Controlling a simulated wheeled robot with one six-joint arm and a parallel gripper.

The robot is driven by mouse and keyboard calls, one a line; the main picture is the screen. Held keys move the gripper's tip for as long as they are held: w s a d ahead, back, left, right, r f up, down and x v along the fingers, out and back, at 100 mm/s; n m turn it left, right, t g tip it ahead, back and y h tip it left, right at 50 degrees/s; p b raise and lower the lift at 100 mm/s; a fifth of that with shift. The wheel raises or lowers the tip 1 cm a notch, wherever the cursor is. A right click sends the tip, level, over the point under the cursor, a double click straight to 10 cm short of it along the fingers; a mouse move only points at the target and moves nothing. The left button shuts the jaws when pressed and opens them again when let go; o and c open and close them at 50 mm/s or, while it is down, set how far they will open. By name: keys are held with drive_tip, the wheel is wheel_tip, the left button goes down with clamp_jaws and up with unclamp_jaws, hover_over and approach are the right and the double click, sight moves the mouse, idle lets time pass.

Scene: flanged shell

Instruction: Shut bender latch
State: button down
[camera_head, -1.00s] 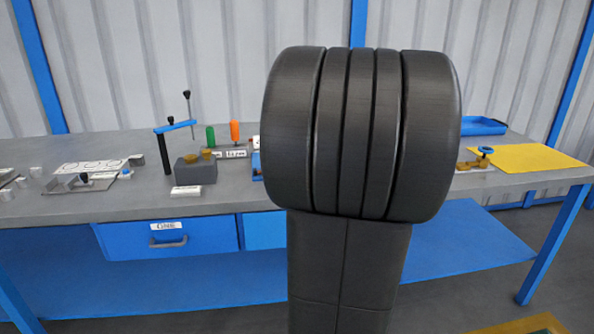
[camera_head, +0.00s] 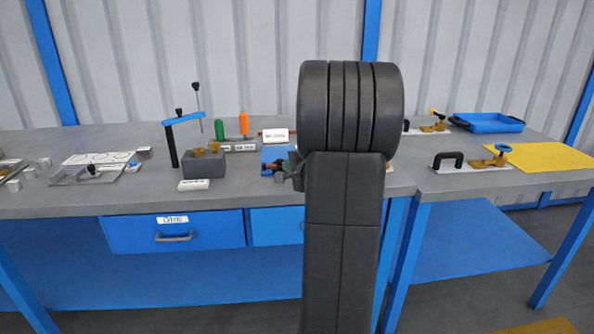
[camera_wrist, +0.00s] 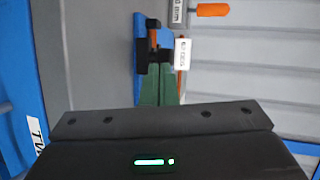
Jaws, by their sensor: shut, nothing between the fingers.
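A small blue-based fixture (camera_head: 272,153), which I take for the bender, stands on the bench just left of my arm. It carries dark parts and a copper-coloured piece. In the wrist view its blue base (camera_wrist: 139,28), a black part (camera_wrist: 152,54) and a white label (camera_wrist: 181,52) show above my fingers. My gripper (camera_wrist: 160,82) is shut and empty, its green fingertips at or very near the black part; I cannot tell whether they touch. In the head view my gripper (camera_head: 291,171) is at the fixture's front, partly hidden by my arm. The latch's position is unclear.
A grey block with a blue clamp arm (camera_head: 184,118) stands left of the fixture, with green (camera_head: 218,128) and orange (camera_head: 244,124) handles behind. To the right are a black-handled tool (camera_head: 447,160), blue tray (camera_head: 488,122) and yellow sheet (camera_head: 540,157). Bare bench lies in front.

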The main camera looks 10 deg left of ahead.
sight(280, 166)
drive_tip(key=shift+w+a, duration=0.4)
drive_tip(key=shift+w, duration=0.15)
drive_tip(key=w, duration=0.2)
drive_tip(key=shift+w+a, duration=0.35)
drive_tip(key=shift+a, duration=0.05)
drive_tip(key=shift+r, duration=0.15)
drive_tip(key=shift+d, duration=0.1)
